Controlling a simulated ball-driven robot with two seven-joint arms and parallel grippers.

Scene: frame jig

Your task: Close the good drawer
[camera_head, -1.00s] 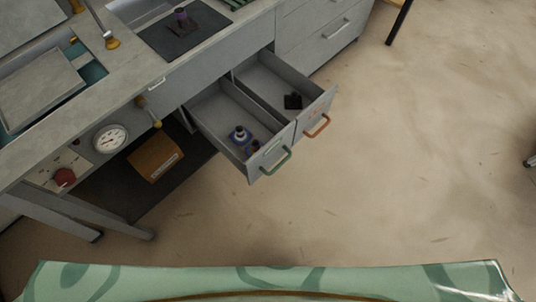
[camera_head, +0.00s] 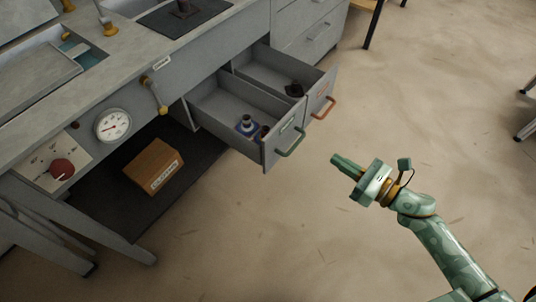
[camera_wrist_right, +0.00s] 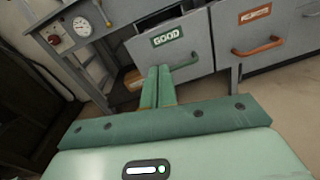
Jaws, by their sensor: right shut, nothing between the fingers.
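The good drawer (camera_head: 270,152), with a green handle (camera_head: 291,142), stands open from the bench in the head view. A small blue and white part (camera_head: 246,126) and a dark reddish part lie inside it. In the right wrist view its front (camera_wrist_right: 190,45) carries a green label reading GOOD (camera_wrist_right: 167,37). My right gripper (camera_head: 337,161) is shut and empty, out in front of the drawer and to the right of the green handle. In the wrist view its fingers (camera_wrist_right: 158,86) point at the drawer front, just below the label. My left gripper is not in view.
A second open drawer (camera_head: 322,95) with an orange-red handle (camera_head: 323,108) is beside it, holding a dark part (camera_head: 294,90). A cardboard box (camera_head: 153,166) lies under the bench (camera_head: 110,70), left of the drawers. The floor (camera_head: 430,110) in front is clear.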

